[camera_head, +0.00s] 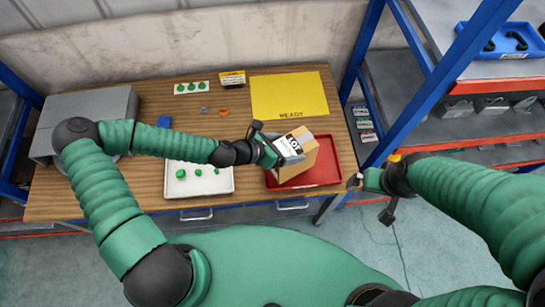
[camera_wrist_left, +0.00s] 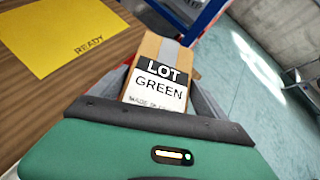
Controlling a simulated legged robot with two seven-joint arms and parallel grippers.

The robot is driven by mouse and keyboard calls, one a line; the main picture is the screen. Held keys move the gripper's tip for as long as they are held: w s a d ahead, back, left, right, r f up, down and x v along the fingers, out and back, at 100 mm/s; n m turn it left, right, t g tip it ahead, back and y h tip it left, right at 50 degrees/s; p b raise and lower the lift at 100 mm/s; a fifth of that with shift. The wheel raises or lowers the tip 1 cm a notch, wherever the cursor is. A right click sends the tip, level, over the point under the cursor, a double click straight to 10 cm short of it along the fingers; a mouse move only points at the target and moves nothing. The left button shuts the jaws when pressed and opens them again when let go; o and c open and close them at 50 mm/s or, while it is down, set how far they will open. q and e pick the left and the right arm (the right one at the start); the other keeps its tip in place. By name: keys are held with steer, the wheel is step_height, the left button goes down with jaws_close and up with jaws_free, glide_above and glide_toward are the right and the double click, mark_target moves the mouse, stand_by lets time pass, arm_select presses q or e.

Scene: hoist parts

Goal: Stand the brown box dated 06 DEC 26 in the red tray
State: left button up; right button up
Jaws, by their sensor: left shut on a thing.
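My left gripper (camera_head: 277,150) is shut on a brown cardboard box (camera_head: 305,163), which also shows in the left wrist view (camera_wrist_left: 150,48). The box is over the red tray (camera_head: 333,170) at the table's right end; it looks tilted, and I cannot tell whether it touches the tray floor. The box's label reads LOT GREEN, with small print partly hidden below; no date is readable. My right gripper (camera_head: 373,198) is open and empty, off the table's right edge, its fingers apart.
A white tray (camera_head: 177,190) with green pieces lies left of the red tray. A yellow READY mat (camera_head: 290,95) lies behind it. A grey case (camera_head: 85,108) stands at the left. A blue post (camera_head: 430,85) and shelves rise at the right.

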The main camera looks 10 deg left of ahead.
mark_target(303, 140)
arm_select(q)
steer(key=w+d, duration=0.1)
steer(key=d, duration=0.1)
steer(key=w+d+p, duration=0.1)
steer(key=w+d, duration=0.1)
steer(key=shift+w+r, duration=0.1)
steer(key=shift+w, duration=0.1)
steer(key=shift+s+d+f+p, duration=0.15)
steer(key=shift+d+f+p, duration=0.3)
steer(key=shift+d+f, duration=0.15)
steer(key=shift+a+f, duration=0.2)
steer(key=shift+f, duration=0.9)
steer(key=shift+w+a+f, duration=0.2)
steer(key=shift+a, duration=0.2)
steer(key=o, duration=1.8)
steer(key=shift+s+a+f, duration=0.1)
steer(key=shift+a, duration=0.1)
steer(key=shift+o, duration=0.6)
steer(key=shift+d, duration=0.1)
arm_select(e)
steer(key=v, duration=0.3)
steer(key=shift+d, duration=0.35)
